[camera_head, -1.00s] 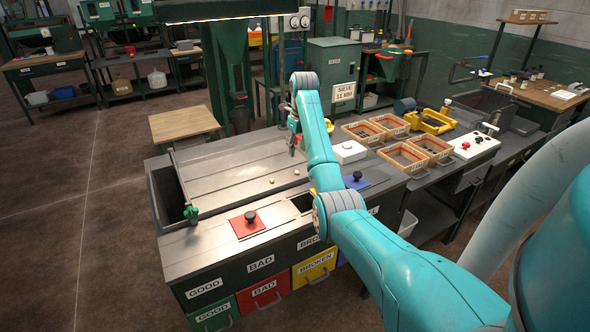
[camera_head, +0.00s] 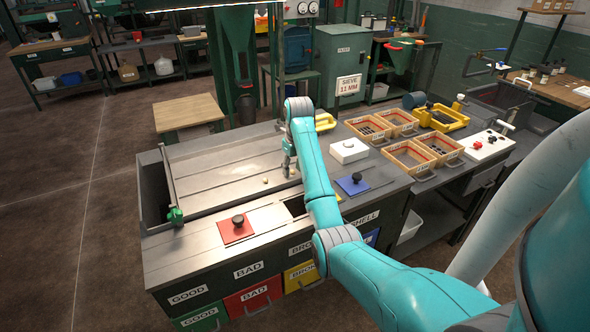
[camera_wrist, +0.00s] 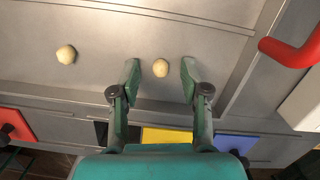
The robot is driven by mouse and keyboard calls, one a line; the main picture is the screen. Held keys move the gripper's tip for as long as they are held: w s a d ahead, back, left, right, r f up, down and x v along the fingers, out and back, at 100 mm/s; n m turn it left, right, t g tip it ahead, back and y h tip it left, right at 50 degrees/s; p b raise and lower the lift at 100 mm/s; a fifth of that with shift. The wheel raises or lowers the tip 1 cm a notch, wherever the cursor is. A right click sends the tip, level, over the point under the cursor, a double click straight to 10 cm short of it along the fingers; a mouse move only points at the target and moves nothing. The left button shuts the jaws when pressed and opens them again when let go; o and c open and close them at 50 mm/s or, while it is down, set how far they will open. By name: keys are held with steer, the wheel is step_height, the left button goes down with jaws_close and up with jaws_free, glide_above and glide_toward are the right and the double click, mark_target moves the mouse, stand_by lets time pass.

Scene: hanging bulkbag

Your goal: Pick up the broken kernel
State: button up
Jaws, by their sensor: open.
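Two pale, round kernels lie on the grey metal sorting tray. In the wrist view, one kernel (camera_wrist: 160,67) sits between the fingertips of my gripper (camera_wrist: 161,76), with gaps on both sides. The other kernel (camera_wrist: 66,54) lies to the left, clear of the fingers; it also shows in the head view (camera_head: 265,180). My gripper (camera_head: 289,168) is open and points down close over the tray (camera_head: 215,185). I cannot tell from the pictures which kernel is broken.
Along the tray's front edge are a red lid (camera_head: 236,230), an open dark chute (camera_head: 295,206) and a blue lid (camera_head: 352,186). A white box (camera_head: 349,151) and wooden sieve trays (camera_head: 409,156) stand to the right. A red curved handle (camera_wrist: 290,50) is right of the gripper.

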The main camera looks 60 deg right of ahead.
steer(key=c, duration=0.7)
steer(key=shift+c, duration=0.2)
